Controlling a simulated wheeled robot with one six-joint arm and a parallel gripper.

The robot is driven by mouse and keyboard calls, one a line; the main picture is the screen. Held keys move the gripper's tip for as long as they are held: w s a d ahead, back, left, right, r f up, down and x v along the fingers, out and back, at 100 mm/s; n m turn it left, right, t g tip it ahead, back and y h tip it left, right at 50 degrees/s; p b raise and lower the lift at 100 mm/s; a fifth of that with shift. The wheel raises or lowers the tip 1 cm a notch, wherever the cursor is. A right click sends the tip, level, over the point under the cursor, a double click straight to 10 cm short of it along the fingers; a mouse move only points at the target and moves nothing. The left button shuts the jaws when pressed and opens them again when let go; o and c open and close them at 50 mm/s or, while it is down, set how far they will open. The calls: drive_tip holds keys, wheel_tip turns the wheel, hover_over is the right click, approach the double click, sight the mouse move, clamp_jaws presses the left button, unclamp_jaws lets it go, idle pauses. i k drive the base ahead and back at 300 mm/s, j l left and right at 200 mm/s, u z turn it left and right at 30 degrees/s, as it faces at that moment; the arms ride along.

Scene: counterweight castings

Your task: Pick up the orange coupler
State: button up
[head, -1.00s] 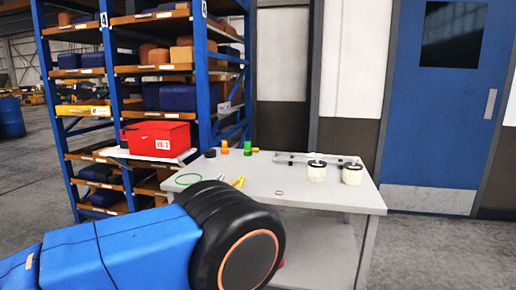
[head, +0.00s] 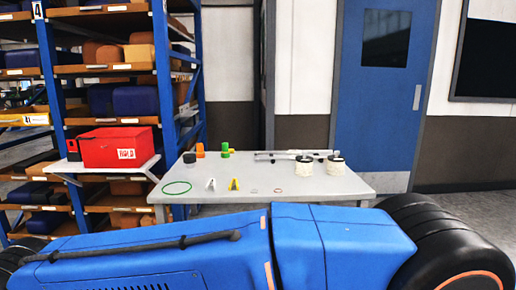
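A small upright orange piece (head: 200,150), which looks like the orange coupler, stands near the back left of the grey table (head: 345,188) in the head view. A short black piece (head: 189,157) is at its left front, and a green piece (head: 225,150) stands to its right. The orange piece is small in the picture, so its detail is unclear. My gripper is not in view. Only blue links of my arm show, across the foreground in front of the table.
Two white cylinders with dark tops (head: 305,167) stand at the table's back right, by a metal bar (head: 268,156). A red box (head: 112,147) sits on the rack's side shelf.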

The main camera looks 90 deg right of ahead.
sight(200, 146)
drive_tip(key=z, duration=1.85)
